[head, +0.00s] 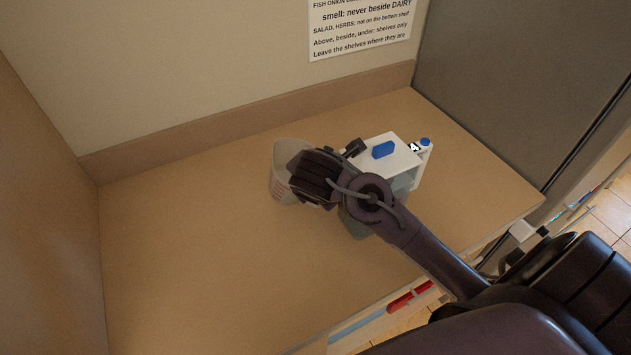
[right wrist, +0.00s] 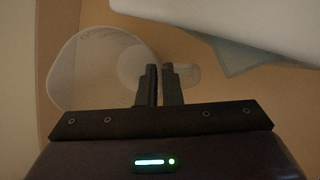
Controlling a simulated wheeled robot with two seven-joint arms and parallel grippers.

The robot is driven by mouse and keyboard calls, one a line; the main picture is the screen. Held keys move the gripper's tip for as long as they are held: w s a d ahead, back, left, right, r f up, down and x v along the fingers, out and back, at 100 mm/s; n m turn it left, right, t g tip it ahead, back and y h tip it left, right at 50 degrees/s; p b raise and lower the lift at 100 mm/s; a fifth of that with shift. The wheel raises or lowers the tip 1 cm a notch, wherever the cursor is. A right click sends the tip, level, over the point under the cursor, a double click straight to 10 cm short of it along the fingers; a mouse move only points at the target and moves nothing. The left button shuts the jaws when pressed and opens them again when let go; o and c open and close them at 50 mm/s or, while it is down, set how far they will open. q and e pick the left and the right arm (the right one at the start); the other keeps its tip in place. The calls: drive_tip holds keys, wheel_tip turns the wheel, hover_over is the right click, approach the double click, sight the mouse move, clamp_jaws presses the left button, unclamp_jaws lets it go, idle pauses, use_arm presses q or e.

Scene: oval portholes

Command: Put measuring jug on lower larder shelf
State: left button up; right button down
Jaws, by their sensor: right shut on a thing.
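The measuring jug (head: 283,172) is a translucent pale cup with reddish markings. It stands on the tan counter and is partly hidden behind my right gripper. In the right wrist view the jug (right wrist: 85,70) is at the upper left, with its handle (right wrist: 190,76) at the fingertips. My right gripper (right wrist: 160,72) is shut on the jug, at its handle. In the head view my right arm hides the fingertips. My left gripper is in no view. No larder shelf can be clearly made out.
A white container with a blue knob (head: 383,150) stands close to the right of the jug. A greyish translucent item (head: 355,222) is partly under my arm. The counter (head: 190,250) is clear at left. A grey panel (head: 500,80) stands at right, a printed sign (head: 360,28) behind.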

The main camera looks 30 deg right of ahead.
drive_tip(key=shift+f, duration=0.1)
drive_tip(key=c, duration=1.6)
unclamp_jaws()
drive_tip(key=p+v, duration=0.1)
drive_tip(key=v, duration=1.1)
